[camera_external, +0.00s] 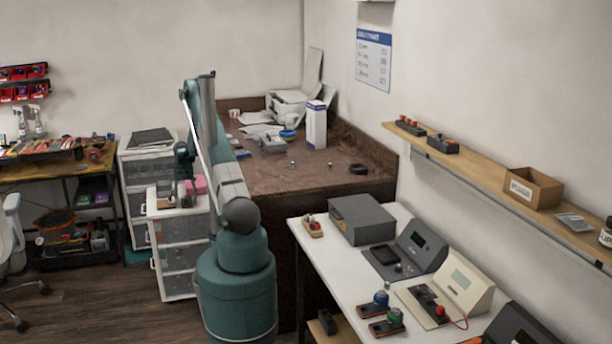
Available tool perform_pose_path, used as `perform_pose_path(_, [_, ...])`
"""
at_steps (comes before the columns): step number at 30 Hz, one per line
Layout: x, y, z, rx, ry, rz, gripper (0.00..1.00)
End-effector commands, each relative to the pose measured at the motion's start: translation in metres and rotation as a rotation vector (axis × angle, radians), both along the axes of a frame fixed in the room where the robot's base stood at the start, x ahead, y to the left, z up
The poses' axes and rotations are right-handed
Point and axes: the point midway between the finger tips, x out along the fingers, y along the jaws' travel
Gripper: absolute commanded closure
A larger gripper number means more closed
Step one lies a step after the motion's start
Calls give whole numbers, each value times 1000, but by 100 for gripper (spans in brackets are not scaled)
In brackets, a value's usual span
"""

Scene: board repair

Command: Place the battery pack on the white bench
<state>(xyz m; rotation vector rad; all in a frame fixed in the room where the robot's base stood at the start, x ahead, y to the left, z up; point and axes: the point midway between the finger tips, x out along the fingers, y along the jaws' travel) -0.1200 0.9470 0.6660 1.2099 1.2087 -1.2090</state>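The white bench (292,229) stands at the right front, with devices on its top. My gripper (184,190) hangs fingers down over the top of a white drawer unit (157,206), left of my base. It is small and dark here, so I cannot tell whether it is open or shut, or whether it holds anything. A pink block (200,184) sits on the drawer unit just right of my gripper. I cannot tell for sure which thing is the battery pack; my arm hides part of the drawer top.
The bench carries a grey box (361,219), a dark meter (416,252), a cream meter (459,287) and small colored parts. A wooden shelf (480,180) runs along the wall above. A brown worktable (280,178) stands behind. Bare bench strip shows at the left front.

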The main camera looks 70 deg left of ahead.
Motion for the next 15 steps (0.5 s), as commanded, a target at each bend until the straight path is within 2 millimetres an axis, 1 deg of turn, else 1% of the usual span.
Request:
perform_pose_path(10, [0,0,1,0,0,0,48])
perform_pose_path(15, [0,0,6,0,0,0,48])
